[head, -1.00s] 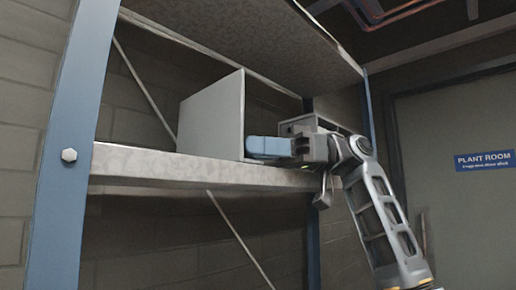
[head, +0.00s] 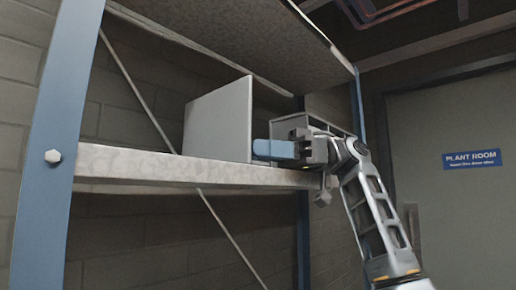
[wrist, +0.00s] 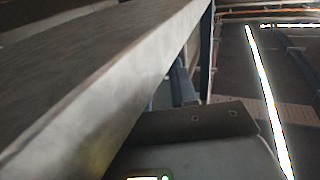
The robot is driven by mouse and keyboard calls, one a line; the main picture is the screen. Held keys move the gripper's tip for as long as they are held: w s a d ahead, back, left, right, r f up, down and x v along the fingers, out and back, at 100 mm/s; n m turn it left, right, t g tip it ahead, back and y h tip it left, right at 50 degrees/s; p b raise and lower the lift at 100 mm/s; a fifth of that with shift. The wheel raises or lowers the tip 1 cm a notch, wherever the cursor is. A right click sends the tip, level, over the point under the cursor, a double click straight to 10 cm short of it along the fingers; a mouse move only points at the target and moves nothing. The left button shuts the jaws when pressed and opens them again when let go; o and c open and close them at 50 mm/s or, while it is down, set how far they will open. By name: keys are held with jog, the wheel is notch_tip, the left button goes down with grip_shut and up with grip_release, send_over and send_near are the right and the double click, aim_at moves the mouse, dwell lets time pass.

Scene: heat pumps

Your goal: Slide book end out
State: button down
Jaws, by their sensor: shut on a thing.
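The book end appears as a pale grey upright panel (head: 217,122) standing on the metal shelf (head: 135,165) in the head view. A blue block-like piece (head: 274,150) reaches from the panel's right edge to my gripper (head: 301,149). I cannot tell whether this piece belongs to the book end. My gripper is shut at its right end, just above the shelf's front edge; the exact contact is hidden. The wrist view shows the shelf edge (wrist: 120,80) running diagonally, but no clear view of the fingers or the book end.
A grey box (head: 330,129) sits behind my gripper at the shelf's right end. Blue posts (head: 55,120) frame the shelf, and another shelf (head: 235,35) hangs above. A door with a blue sign (head: 472,160) is at the right. The shelf left of the panel is bare.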

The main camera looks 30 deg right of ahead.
jog(key=c, duration=0.9)
grip_release()
